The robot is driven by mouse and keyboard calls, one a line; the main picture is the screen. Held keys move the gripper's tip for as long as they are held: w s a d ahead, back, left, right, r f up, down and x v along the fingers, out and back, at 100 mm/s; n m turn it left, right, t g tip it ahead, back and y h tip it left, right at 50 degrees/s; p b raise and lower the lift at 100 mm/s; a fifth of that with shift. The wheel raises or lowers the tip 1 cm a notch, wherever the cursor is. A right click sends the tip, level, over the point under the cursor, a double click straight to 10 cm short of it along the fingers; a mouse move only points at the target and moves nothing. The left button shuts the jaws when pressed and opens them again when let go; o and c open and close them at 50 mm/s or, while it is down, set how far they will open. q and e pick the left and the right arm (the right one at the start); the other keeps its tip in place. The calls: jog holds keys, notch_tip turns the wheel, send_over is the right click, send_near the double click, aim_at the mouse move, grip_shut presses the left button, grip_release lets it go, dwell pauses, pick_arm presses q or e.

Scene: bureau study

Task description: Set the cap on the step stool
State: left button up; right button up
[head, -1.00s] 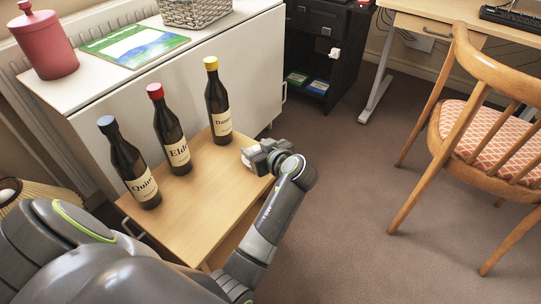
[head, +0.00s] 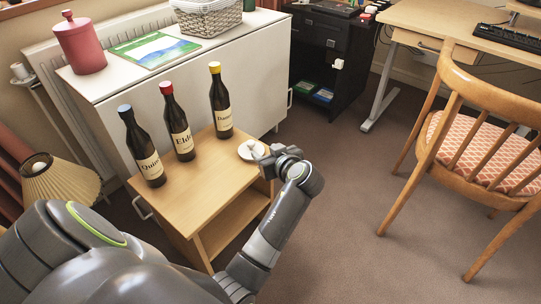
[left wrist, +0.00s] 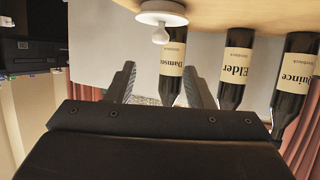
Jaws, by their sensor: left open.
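A white disc with a knob, which looks like the cap (head: 246,151), rests knob up on the low wooden stand, seemingly the step stool (head: 196,196), near its right edge. In the upside-down left wrist view the cap (left wrist: 163,8) sits against the wooden top. My left gripper (head: 262,158) is at the stand's right edge, just right of the cap. Its two fingers (left wrist: 161,85) are apart with nothing between them; the cap's knob is beyond the fingertips, and the Damson bottle (left wrist: 173,58) shows through the gap. My right gripper is not in view.
Three dark bottles stand on the same top: blue-capped Quince (head: 146,150), red-capped Elder (head: 178,125), yellow-capped Damson (head: 221,105). A white cabinet (head: 130,100) is behind. A lamp (head: 62,185) stands left. A wooden chair (head: 455,130) is right, with open carpet between.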

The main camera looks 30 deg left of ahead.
pick_arm(q)
jog(key=s+d+r+m+t+h, duration=0.3)
jog(key=s+r+m+t+h, duration=0.3)
jog(key=s+r+t, duration=0.4)
jog(key=s+d+r+m+t+h, duration=0.3)
jog(key=s+r+m+t+h, duration=0.2)
jog(key=s+r+m+t, duration=0.3)
jog(key=s+r+t, duration=0.1)
jog(key=s+r, duration=0.3)
jog(key=shift+d+t+h, duration=0.3)
jog(key=shift+t+h, duration=0.1)
